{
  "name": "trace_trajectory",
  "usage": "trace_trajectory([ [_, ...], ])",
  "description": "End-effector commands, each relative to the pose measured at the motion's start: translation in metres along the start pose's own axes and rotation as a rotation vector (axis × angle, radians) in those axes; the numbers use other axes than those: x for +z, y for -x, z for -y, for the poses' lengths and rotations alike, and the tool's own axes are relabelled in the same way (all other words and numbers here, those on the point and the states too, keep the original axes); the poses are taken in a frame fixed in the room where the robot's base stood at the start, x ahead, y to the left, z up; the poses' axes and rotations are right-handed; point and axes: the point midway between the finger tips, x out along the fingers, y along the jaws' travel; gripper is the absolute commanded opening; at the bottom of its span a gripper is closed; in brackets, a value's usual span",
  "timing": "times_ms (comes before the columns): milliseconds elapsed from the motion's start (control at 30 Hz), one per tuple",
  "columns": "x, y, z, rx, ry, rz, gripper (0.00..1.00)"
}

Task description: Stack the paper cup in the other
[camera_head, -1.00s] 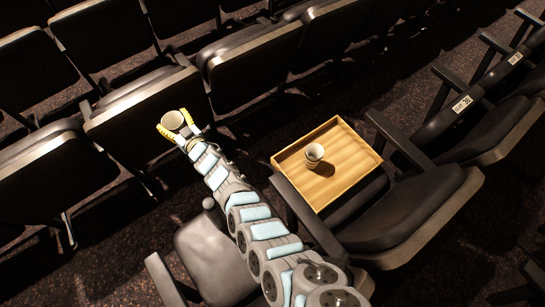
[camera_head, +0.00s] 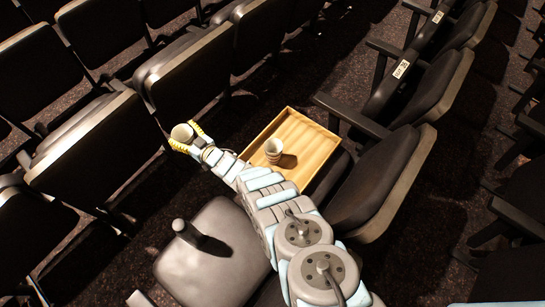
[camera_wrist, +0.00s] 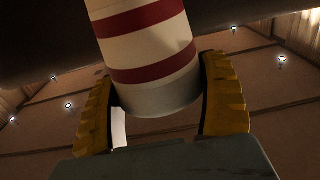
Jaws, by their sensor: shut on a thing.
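My gripper (camera_head: 184,138) is shut on a paper cup (camera_head: 182,133), held in the air left of the wooden tray. In the wrist view the cup (camera_wrist: 147,50) is white with red bands and sits between my yellow fingers. Its open mouth faces up towards the head camera. The other paper cup (camera_head: 273,148) stands upright in the wooden tray (camera_head: 318,134), towards its left side. My gripper and the held cup are apart from it.
The tray rests by a dark theatre seat (camera_head: 375,190) with armrests. Rows of folded seats (camera_head: 190,75) stand behind and left of my gripper. The right part of the tray is bare.

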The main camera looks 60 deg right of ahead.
Motion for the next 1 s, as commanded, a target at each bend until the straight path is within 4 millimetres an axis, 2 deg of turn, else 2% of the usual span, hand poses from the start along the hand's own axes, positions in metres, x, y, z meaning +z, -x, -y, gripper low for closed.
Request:
trace_trajectory([
  [100, 0.008, 0.014, -0.025, 0.026, 0.0, 0.002, 0.63],
  [267, 0.015, 0.033, -0.054, 0.057, 0.0, 0.003, 0.63],
  [467, 0.025, 0.067, -0.1, 0.114, -0.002, 0.003, 0.63],
  [567, 0.03, 0.091, -0.129, 0.157, -0.001, 0.005, 0.63],
  [700, 0.034, 0.137, -0.175, 0.236, 0.0, 0.004, 0.63],
  [800, 0.035, 0.168, -0.2, 0.288, -0.001, 0.003, 0.63],
  [1000, 0.032, 0.21, -0.231, 0.365, 0.0, 0.0, 0.63],
])
